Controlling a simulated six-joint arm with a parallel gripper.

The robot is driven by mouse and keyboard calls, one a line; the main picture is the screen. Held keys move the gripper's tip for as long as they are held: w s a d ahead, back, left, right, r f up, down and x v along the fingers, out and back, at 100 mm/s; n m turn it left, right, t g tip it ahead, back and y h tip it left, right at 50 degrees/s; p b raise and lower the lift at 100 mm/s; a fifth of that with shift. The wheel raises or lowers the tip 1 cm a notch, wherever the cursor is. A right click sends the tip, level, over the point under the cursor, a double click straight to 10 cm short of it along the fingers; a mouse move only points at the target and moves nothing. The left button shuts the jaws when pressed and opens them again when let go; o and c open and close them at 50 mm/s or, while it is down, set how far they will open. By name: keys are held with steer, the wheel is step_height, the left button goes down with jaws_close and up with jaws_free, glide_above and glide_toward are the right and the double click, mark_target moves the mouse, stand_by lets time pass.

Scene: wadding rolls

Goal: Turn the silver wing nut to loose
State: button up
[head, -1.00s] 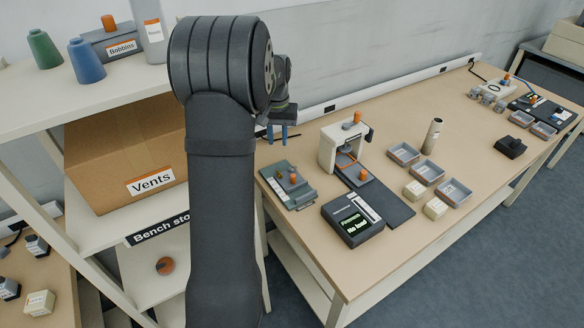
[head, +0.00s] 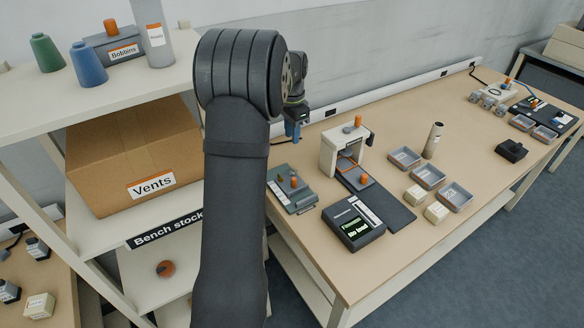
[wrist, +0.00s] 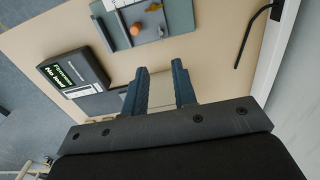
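I cannot clearly make out the silver wing nut in either view. A grey-green plate fixture (head: 300,203) with an orange knob (head: 294,182) lies on the bench just right of my arm. In the wrist view the fixture (wrist: 174,22) is at the top, with the orange knob (wrist: 135,29) and small grey parts on it, too small to name surely.
A black display box (head: 353,222) and a white press-like stand (head: 343,150) are right of the fixture. Grey trays (head: 428,176) and a cylinder (head: 433,140) stand farther right. A shelf with a Vents box (head: 135,155) is at left. A black cable (wrist: 250,38) lies near the wall.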

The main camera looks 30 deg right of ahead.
mark_target(293, 173)
step_height(293, 173, down, 14)
steer(key=shift+f, duration=0.2)
jaws_close()
